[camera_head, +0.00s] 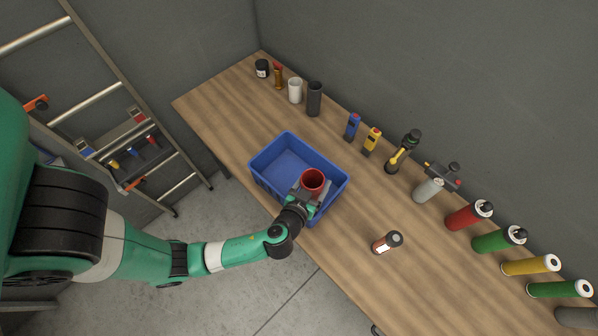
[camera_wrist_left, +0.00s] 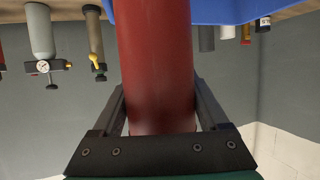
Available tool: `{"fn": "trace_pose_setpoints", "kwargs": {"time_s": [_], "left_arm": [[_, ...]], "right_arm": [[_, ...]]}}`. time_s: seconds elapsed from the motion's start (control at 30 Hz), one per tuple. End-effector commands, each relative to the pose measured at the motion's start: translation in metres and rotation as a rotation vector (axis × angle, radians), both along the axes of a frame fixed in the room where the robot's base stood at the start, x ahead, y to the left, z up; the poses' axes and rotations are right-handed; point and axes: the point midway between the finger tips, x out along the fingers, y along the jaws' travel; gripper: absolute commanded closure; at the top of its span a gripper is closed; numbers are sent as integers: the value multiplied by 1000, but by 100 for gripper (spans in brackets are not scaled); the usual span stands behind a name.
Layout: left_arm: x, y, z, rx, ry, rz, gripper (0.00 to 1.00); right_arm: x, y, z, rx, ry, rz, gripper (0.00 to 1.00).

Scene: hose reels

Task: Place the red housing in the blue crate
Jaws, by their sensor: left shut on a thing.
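The red housing (camera_head: 313,180) is a round, open-topped red cylinder at the right part of the blue crate (camera_head: 270,148) in the head view. My left gripper (camera_head: 309,193) is shut on the housing. In the left wrist view the red housing (camera_wrist_left: 157,65) stands between the two dark fingers (camera_wrist_left: 160,115), with the crate's blue side (camera_wrist_left: 225,10) beyond it. The visible crate floor is bare. Whether the housing touches the crate floor is hidden. My right gripper is not in view.
A small canister (camera_head: 387,242) lies on the wooden bench (camera_head: 340,262) right of the crate. Several bottles, tools and cylinders, including a red one (camera_head: 468,215), line the bench's wall side. A ladder (camera_head: 110,95) stands at the left.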

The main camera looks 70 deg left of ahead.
Motion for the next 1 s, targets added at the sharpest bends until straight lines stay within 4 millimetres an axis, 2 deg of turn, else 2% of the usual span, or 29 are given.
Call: {"fn": "trace_pose_setpoints", "kwargs": {"time_s": [0.03, 0.33, 0.37, 0.4, 0.5, 0.6, 0.7, 0.93, 1.0], "left_arm": [[-1, 7, -18, 0, -9, 4, 91], [2, 54, -36, 1, -11, 6, 91], [2, 63, -29, 2, -4, 8, 91], [2, 74, -30, 1, -2, 9, 91], [3, 92, -55, 1, 1, 6, 91], [4, 107, -72, 2, -1, 3, 91], [6, 114, -82, 2, -2, 0, 91], [6, 119, -88, 3, -1, -3, 91], [6, 124, -97, 3, 0, -1, 91]], "right_arm": [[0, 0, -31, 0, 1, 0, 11], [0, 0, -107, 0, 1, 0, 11], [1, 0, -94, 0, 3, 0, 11], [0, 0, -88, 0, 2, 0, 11], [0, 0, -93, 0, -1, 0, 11], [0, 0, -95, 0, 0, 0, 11], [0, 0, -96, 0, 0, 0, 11], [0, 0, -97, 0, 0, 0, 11], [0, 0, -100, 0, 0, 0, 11]]}}
